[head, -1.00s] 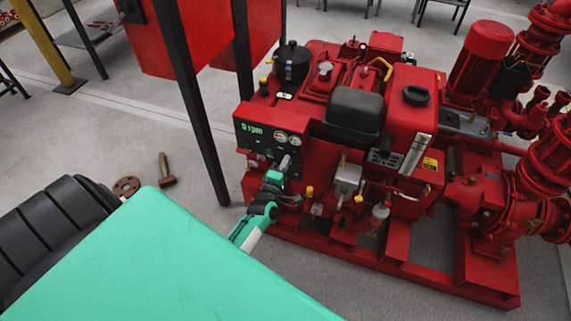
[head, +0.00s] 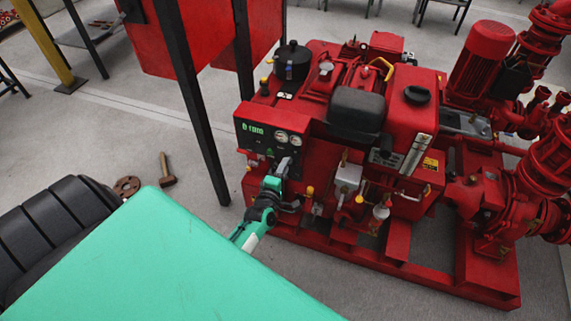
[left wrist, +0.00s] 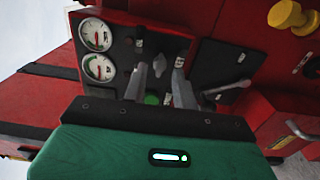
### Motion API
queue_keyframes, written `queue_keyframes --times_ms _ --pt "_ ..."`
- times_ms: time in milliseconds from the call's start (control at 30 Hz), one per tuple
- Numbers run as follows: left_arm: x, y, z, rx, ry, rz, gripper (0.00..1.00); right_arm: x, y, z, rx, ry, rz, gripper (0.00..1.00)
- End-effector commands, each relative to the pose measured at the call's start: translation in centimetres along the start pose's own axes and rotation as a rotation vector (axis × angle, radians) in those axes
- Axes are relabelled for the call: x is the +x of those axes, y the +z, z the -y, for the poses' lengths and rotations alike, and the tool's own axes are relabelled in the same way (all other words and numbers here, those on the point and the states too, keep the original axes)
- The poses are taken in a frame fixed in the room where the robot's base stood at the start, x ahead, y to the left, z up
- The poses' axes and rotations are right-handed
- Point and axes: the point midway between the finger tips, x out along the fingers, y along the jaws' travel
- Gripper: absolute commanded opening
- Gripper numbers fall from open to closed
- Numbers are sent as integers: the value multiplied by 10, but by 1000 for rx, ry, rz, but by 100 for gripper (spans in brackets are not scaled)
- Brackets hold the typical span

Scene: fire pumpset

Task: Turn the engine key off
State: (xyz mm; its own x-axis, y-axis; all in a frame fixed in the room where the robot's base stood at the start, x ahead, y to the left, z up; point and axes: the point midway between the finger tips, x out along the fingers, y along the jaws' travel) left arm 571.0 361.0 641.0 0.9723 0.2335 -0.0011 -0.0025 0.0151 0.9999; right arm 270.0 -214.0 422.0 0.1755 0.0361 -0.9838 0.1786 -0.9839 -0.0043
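The red engine's black control panel (head: 270,138) has a green rpm display and two round gauges. My left gripper (head: 284,166) is in front of the panel's lower part. In the left wrist view, the two grey fingers of the left gripper (left wrist: 160,74) are apart and point at the panel (left wrist: 125,50). A small pale key-like part (left wrist: 159,66) shows between the fingertips, with a gap visible beside it; I cannot tell whether it is the engine key or its exact angle. A green round button (left wrist: 152,99) shows lower between the fingers. My right gripper is not in view.
Two white gauges (left wrist: 98,50) are left of the fingers. A grey lever (left wrist: 226,88) and a yellow knob (left wrist: 286,14) are to the right. A black post (head: 200,110) stands left of the engine. A hammer (head: 166,169) lies on the floor.

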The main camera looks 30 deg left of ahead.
Motion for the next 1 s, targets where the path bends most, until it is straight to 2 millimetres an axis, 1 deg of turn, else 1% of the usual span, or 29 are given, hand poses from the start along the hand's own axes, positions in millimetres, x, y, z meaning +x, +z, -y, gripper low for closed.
queue_keyframes --times_ms 33,300,500,600,700,1000 --pt "-10 0 1 -1 -2 0 28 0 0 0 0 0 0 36" --pt "-64 0 1 0 -3 0 28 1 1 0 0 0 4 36" --pt "-96 0 1 1 -2 -1 28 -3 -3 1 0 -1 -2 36" --pt "-107 0 1 0 -2 0 28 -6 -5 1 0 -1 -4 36" --pt "-114 0 1 0 -2 0 28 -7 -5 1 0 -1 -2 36" --pt "-117 0 0 -1 0 0 28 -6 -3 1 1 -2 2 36"
